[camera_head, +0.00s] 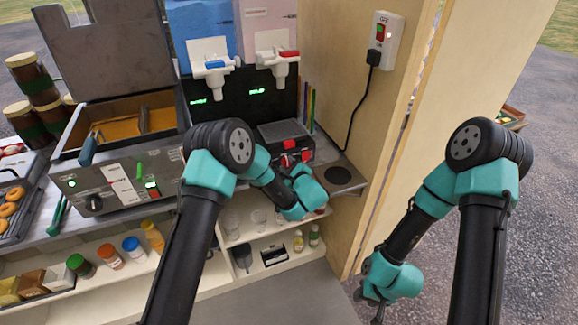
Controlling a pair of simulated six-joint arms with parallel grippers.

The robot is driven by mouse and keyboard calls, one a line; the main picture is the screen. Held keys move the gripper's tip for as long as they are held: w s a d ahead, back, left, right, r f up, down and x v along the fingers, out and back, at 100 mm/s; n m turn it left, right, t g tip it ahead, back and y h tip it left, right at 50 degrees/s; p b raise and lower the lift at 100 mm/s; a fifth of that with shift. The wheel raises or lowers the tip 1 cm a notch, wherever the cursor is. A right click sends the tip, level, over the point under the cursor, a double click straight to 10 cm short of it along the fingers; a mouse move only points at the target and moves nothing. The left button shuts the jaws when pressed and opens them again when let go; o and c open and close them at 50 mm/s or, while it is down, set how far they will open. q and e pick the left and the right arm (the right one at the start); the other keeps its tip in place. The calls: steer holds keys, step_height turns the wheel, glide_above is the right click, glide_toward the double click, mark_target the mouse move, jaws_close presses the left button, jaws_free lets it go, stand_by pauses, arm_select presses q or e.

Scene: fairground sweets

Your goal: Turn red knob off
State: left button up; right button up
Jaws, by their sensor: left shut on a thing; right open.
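A small black appliance (268,132) with red parts on its front stands on the counter, below the drink dispensers. A red knob (304,156) shows low on its front. My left gripper (290,170) reaches in at this front and is shut on the red knob; its fingertips are mostly hidden behind my own wrist, so the knob's angle cannot be read. My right gripper (376,306) hangs low at the right, over the gravel beside the wooden panel, open and empty, far from the knob.
A dispenser tap with a red lever (289,54) and one with a blue lever (215,64) hang above. A fryer (115,180) stands left. A wall socket (384,40) has a cable running down the panel. Shelves (215,258) with bottles and glasses lie below.

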arm_select(q)
steer(key=n+h, duration=0.1)
steer(key=n, duration=0.4)
steer(key=shift+a+n, duration=0.1)
steer(key=shift+n, duration=0.3)
steer(key=n, duration=0.5)
steer(key=shift+t+h, duration=0.4)
steer(key=o, duration=0.9)
steer(key=shift+o, duration=0.2)
